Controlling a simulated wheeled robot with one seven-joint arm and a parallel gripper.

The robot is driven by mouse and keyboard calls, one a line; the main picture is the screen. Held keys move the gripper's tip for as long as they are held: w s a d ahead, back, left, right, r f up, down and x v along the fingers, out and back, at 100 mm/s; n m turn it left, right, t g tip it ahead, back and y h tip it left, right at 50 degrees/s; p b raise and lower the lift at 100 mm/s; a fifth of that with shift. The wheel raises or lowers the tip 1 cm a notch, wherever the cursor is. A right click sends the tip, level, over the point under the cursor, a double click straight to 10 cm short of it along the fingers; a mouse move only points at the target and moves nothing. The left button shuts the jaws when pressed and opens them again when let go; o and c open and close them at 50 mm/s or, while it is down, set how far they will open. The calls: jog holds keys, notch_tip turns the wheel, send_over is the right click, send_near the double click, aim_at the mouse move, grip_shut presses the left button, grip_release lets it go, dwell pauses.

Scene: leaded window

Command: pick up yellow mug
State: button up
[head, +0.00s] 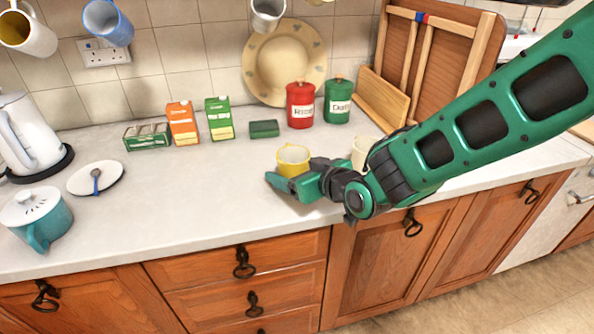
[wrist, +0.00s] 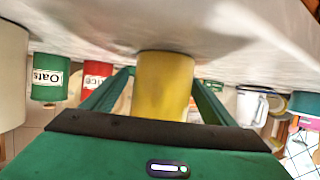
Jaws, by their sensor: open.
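The yellow mug (head: 293,159) stands upright on the grey countertop (head: 190,215), with a pale inside, near the counter's middle in the head view. My gripper (head: 290,188) is low over the counter at the near side of the mug. In the wrist view, which is upside down, the yellow mug (wrist: 164,85) sits between the two green fingers of my gripper (wrist: 160,90). The fingers are apart, with one on each side of the mug. I cannot tell whether either finger touches it. The mug's lower part is partly hidden by my gripper in the head view.
A cream mug (head: 362,152) stands right of the yellow mug, partly behind my arm. Red (head: 300,105) and green (head: 338,101) canisters, a small green box (head: 264,129) and cartons (head: 183,123) stand at the back.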

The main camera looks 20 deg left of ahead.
aim_at(282, 153)
jog(key=shift+w+a+f, duration=0.1)
jog(key=shift+w+a, duration=0.05)
jog(key=c, duration=1.4)
jog(key=shift+o, duration=0.2)
jog(key=shift+r, duration=0.65)
jog(key=r, duration=0.2)
jog(key=s+r, duration=0.1)
jog(key=shift+s+a+r, duration=0.1)
jog(key=shift+a+r, duration=0.3)
jog(key=s+a+r, duration=0.6)
jog(key=s, duration=0.2)
